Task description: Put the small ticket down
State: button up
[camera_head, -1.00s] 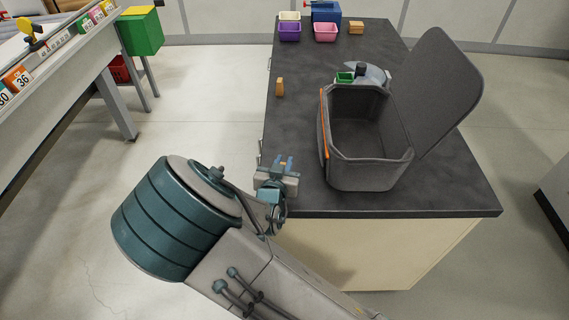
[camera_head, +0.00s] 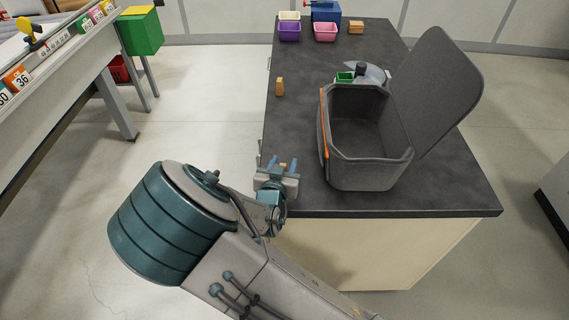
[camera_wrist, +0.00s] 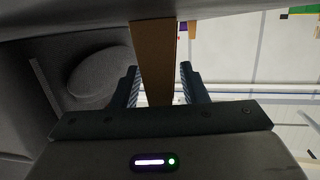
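The small ticket, a tan-brown piece, shows as a strip (camera_wrist: 154,50) between my fingers in the wrist view. In the head view only a small bit of it (camera_head: 283,167) shows. My gripper (camera_head: 281,164) is at the left edge of the dark counter, left of the grey bin. Its fingers (camera_wrist: 159,85) are open, one on each side of the ticket, with gaps beside it. The ticket's lower part is hidden, so I cannot tell exactly how it rests.
The open grey bin (camera_head: 368,172) with its raised lid stands on the dark counter (camera_head: 300,130), right of my gripper. Another tan block (camera_head: 280,87) stands farther back. Small purple (camera_head: 289,33) and pink (camera_head: 325,33) bins are at the far end. The middle-left of the counter is clear.

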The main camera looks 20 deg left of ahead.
jog(key=s+d+r, duration=0.1)
jog(key=s+r, duration=0.1)
jog(key=s, duration=1.1)
jog(key=shift+s+d+r+b, duration=0.2)
jog(key=shift+s+r+b, duration=0.05)
jog(key=shift+r+b, duration=0.1)
jog(key=w+g, duration=0.1)
jog(key=w+d+f+m+g, duration=0.1)
jog(key=g, duration=0.1)
jog(key=w+d+f+g, duration=0.1)
jog(key=g, duration=0.1)
jog(key=shift+w+y, duration=0.35)
jog(key=shift+y, duration=0.05)
jog(key=s+d+r+g+y, duration=0.1)
jog(key=d+r+g, duration=0.2)
jog(key=d+r, duration=0.3)
jog(key=s+d+r+g+y, duration=0.1)
jog(key=d+r+g, duration=0.25)
jog(key=d, duration=0.55)
jog(key=s+d+r+g+h, duration=0.1)
jog(key=s+d+r+h, duration=0.2)
jog(key=s+d, duration=0.5)
jog(key=d+r, duration=0.1)
jog(key=d, duration=0.2)
jog(key=shift+d+r, duration=0.2)
jog(key=shift+r, duration=0.15)
jog(key=shift+d+g, duration=0.1)
jog(key=shift+g, duration=0.15)
jog(key=shift+c, duration=0.3)
jog(key=shift+d, duration=0.1)
